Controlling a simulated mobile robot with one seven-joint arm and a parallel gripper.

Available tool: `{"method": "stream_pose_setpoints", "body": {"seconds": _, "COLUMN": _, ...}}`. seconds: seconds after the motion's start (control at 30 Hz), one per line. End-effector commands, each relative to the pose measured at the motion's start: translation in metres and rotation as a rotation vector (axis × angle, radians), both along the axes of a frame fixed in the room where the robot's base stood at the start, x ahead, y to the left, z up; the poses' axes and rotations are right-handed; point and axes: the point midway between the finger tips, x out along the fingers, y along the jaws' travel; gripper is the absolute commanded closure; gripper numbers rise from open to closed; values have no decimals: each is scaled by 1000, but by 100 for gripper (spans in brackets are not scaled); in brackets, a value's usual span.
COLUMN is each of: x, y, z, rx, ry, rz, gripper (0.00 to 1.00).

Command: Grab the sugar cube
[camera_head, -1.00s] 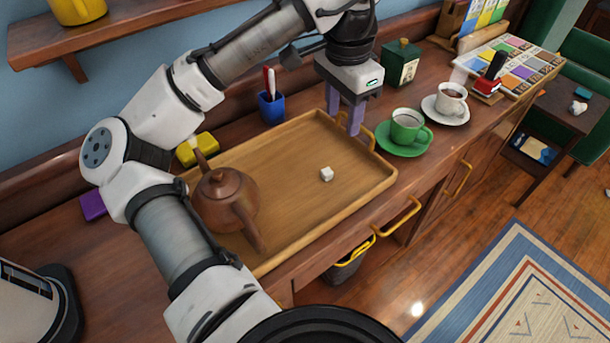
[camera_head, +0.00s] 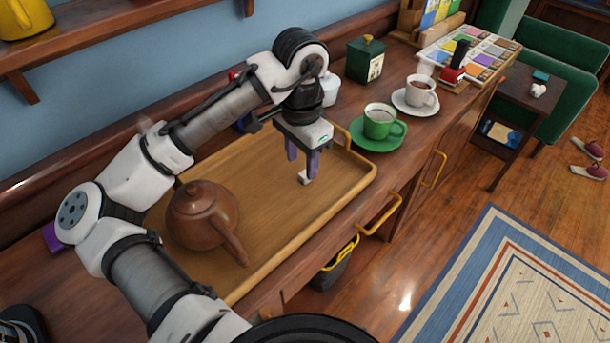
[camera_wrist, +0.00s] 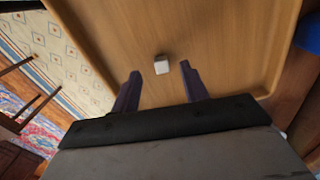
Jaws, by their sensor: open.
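A small white sugar cube (camera_head: 305,178) lies on the wooden tray (camera_head: 270,225), toward its right part. My gripper (camera_head: 303,167) points down above the tray, close to the cube, with its purple fingers apart and nothing between them that I can see as held. My gripper (camera_wrist: 164,80) is open there. In the head view a finger partly covers the cube.
A brown teapot (camera_head: 204,214) stands on the tray's left part. A green cup (camera_head: 381,122) on a green saucer and a white cup (camera_head: 420,92) on a saucer stand right of the tray. A green box (camera_head: 366,60) stands behind. The tray's middle is clear.

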Motion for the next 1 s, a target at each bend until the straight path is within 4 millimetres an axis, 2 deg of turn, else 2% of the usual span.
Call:
{"method": "stream_pose_setpoints", "body": {"seconds": 0.23, "x": 2, "y": -1, "z": -35, "rx": -1, "ry": 2, "rz": 0, "gripper": 55}}
{"method": "stream_pose_setpoints", "body": {"seconds": 0.53, "x": 2, "y": -1, "z": -41, "rx": 0, "ry": 0, "rz": 0, "gripper": 55}}
{"method": "stream_pose_setpoints", "body": {"seconds": 0.87, "x": 2, "y": -1, "z": -40, "rx": 0, "ry": 0, "rz": 0, "gripper": 97}}
{"method": "stream_pose_setpoints", "body": {"seconds": 1.0, "x": 2, "y": -1, "z": -40, "rx": 0, "ry": 0, "rz": 0, "gripper": 100}}
